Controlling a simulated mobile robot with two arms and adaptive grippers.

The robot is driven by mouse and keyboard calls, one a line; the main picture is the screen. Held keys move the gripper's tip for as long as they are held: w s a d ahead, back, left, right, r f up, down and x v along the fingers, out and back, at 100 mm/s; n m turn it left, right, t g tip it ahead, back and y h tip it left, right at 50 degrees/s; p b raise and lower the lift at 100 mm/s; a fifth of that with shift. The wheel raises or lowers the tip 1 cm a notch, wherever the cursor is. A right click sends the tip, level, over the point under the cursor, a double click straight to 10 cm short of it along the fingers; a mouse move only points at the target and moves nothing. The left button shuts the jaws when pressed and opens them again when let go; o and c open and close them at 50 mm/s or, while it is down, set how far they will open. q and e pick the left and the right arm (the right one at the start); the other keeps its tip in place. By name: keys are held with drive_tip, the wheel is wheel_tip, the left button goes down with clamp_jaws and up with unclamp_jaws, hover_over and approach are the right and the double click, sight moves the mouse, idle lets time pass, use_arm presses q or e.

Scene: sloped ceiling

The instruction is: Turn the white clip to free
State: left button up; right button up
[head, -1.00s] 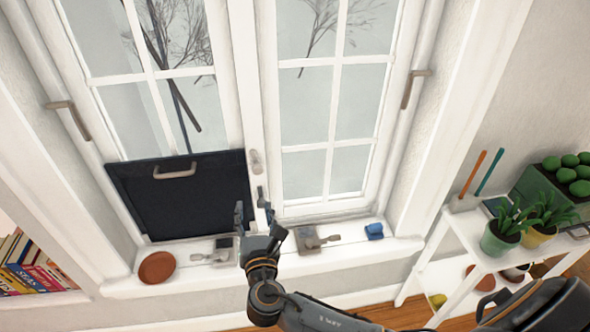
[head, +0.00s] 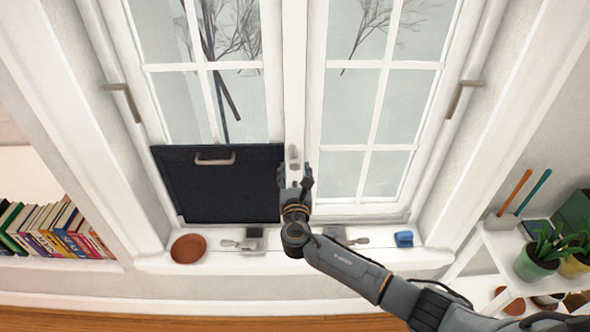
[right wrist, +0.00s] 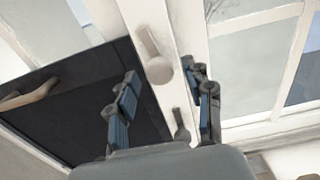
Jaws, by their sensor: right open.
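The white clip (head: 293,158) is a pale knob with a short lever on the white post between the two window panes, beside the upper right corner of a dark panel (head: 225,185). In the right wrist view the clip (right wrist: 158,69) shows its lever running up along the post. A second, greyer clip (right wrist: 181,127) sits lower on the post. My right gripper (head: 294,178) is open and empty, its fingertips just below the white clip in the head view. Whether they touch it cannot be told. My left gripper is not in view.
The sill below carries a brown disc (head: 188,248), two grey metal fittings (head: 252,240) and a small blue object (head: 403,239). A white shelf (head: 505,240) with plants stands at the right. Books (head: 60,228) stand at the left.

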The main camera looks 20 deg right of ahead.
drive_tip(key=shift+w+d, duration=0.1)
drive_tip(key=shift+w, duration=0.15)
clamp_jaws()
drive_tip(key=shift+f+m+b, duration=0.2)
drive_tip(key=shift+m+b, duration=0.4)
drive_tip(key=shift+m, duration=0.1)
drive_tip(key=shift+r+m, duration=0.2)
drive_tip(key=shift+m, duration=0.2)
unclamp_jaws()
drive_tip(key=v, duration=1.2)
